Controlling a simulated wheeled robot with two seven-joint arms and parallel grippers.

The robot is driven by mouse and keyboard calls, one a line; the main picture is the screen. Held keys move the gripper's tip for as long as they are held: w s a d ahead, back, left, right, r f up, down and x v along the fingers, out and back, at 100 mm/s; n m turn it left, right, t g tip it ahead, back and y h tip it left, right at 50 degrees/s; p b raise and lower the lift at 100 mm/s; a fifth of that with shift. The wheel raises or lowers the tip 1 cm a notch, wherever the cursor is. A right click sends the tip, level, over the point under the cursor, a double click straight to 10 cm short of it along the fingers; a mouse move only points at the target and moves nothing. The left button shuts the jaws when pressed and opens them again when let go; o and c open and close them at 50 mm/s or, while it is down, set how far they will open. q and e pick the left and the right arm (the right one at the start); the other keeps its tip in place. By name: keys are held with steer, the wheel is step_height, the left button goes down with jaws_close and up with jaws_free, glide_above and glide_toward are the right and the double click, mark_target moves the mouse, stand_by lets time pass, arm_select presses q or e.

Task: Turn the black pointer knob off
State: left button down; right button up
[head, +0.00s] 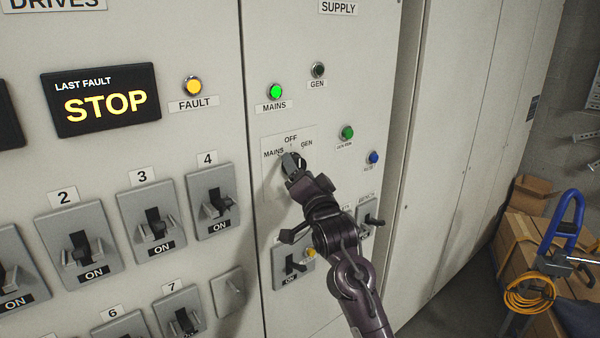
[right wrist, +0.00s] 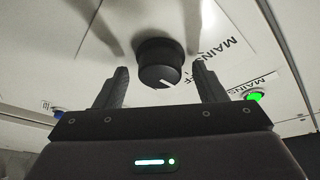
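The black pointer knob (right wrist: 160,64) sits on a pale plate (head: 275,188) lettered MAINS, OFF and GEN on the supply cabinet. In the right wrist view it is a round black knob with a white line toward the lower right of its face. I cannot tell for sure which label the line points at. My right gripper (right wrist: 161,78) is open, with one finger on each side of the knob and a visible gap at both sides. In the head view my right gripper (head: 293,165) covers most of the knob. My left gripper is not in view.
A lit green MAINS lamp (head: 275,92), a GEN lamp (head: 318,70), a green button (head: 347,132) and a blue button (head: 374,157) surround the plate. Several drive switches (head: 153,223) fill the left cabinet. Boxes and a blue-handled item (head: 568,225) stand at the right.

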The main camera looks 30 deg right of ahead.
steer(key=shift+f, duration=0.1)
steer(key=b+v, duration=0.3)
steer(key=v, duration=0.4)
steer(key=shift+s+b, duration=0.4)
steer(key=shift+a, duration=0.1)
